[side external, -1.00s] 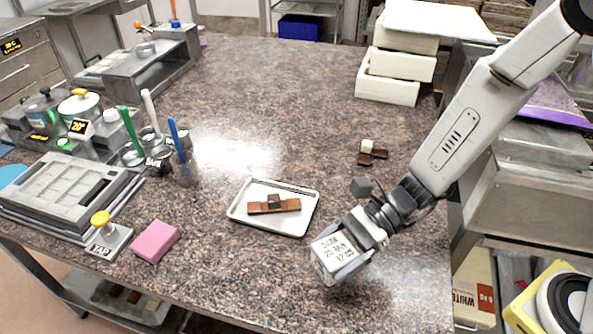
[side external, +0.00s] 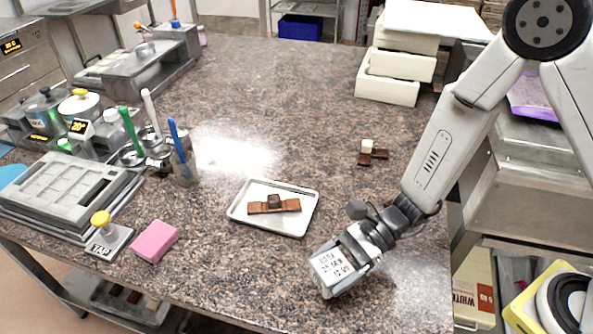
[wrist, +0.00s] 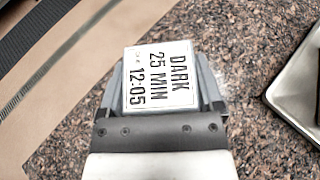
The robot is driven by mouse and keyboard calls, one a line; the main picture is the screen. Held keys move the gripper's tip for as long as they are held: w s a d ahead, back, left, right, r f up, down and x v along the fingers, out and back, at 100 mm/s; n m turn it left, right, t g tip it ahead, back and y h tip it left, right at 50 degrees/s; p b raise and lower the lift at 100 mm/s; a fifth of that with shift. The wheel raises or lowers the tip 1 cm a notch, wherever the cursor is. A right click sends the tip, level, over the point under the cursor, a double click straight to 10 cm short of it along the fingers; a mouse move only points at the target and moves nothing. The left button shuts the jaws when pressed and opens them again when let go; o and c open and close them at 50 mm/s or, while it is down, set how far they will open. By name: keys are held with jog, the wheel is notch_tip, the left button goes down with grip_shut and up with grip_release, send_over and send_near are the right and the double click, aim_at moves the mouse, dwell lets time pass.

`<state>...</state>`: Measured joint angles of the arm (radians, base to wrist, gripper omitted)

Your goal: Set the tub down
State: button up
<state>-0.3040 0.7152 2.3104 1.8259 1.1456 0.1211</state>
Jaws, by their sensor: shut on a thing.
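The tub (side external: 334,269) is a small pale box with a white label on its face, at the front right of the speckled stone counter. The label reads "DARK 25 MIN 12:05" in the wrist view, where the tub (wrist: 160,78) sits between the two fingers. My gripper (side external: 341,266) is shut on the tub and points down and to the left. The tub is tilted. I cannot tell whether its lower edge touches the counter.
A white tray (side external: 239,220) with brown chocolate pieces lies left of the tub. A pink sponge (side external: 155,241) is further left. The counter's front edge is close to the tub, as the wrist view shows.

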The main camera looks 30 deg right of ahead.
aim_at(332, 277)
jog(key=shift+f, duration=1.65)
jog(key=shift+f, duration=0.15)
jog(key=o, duration=1.1)
jog(key=shift+d+r, duration=0.15)
jog(key=shift+r, duration=0.1)
jog(key=shift+v, duration=5.9)
jog(key=shift+s+f, duration=0.1)
